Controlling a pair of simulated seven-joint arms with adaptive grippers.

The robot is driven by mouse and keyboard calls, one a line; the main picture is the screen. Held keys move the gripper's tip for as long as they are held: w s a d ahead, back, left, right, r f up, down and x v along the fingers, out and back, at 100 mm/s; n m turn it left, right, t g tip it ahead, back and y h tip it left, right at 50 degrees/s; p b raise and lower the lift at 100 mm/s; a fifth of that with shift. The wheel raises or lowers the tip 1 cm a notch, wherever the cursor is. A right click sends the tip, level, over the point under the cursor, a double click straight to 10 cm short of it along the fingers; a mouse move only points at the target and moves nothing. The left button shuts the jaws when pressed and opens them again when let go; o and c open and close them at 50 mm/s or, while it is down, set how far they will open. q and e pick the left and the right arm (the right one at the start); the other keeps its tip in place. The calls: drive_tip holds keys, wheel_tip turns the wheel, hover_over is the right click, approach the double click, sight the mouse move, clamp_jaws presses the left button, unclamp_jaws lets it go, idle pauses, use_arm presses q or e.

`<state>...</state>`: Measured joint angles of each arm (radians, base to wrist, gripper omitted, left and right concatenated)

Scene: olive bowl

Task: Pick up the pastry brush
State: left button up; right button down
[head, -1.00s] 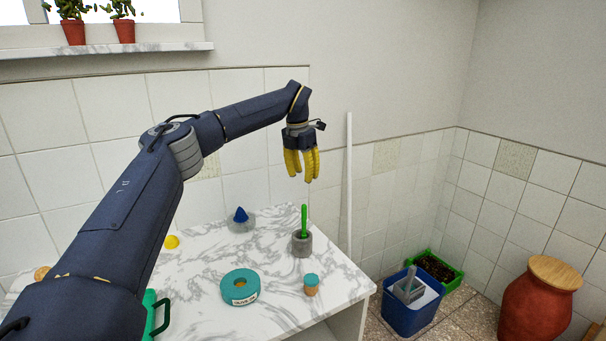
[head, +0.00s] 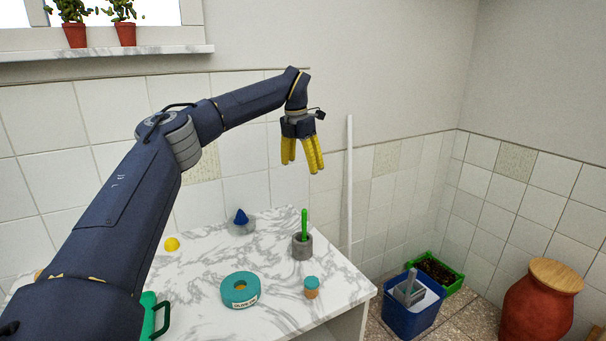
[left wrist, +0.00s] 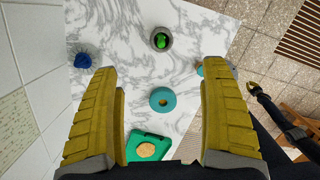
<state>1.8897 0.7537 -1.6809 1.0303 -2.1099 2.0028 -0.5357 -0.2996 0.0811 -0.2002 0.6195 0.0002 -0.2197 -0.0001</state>
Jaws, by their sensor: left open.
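A bright green upright handle (head: 304,224), which I take for the pastry brush, stands in a round grey stone pot (head: 302,248); its lower end is hidden inside. In the left wrist view the handle (left wrist: 161,41) shows nearly end-on in the pot (left wrist: 169,47), beyond the fingers. My left gripper (head: 303,162), with yellow fingers, is open and empty, pointing down well above the pot. In the left wrist view its fingers (left wrist: 162,118) are wide apart. A dark arm end with a yellow tip, seemingly my right gripper (left wrist: 253,88), shows at the right; its jaws are too small to read.
A white post (head: 349,190) stands behind the right side.

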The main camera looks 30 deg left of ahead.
drive_tip(key=c, duration=1.8)
unclamp_jaws()
use_arm(q)
wheel_tip(320, 180, up, 8)
drive_tip(key=s, duration=0.1)
drive_tip(key=shift+f, duration=0.2)
use_arm(e)
drive_tip(key=o, duration=0.5)
use_arm(q)
drive_tip(key=shift+a, duration=0.1)
use_arm(e)
drive_tip(key=shift+a, duration=0.1)
use_arm(q)
drive_tip(key=shift+f, duration=0.1)
use_arm(e)
drive_tip(key=shift+w, duration=0.1)
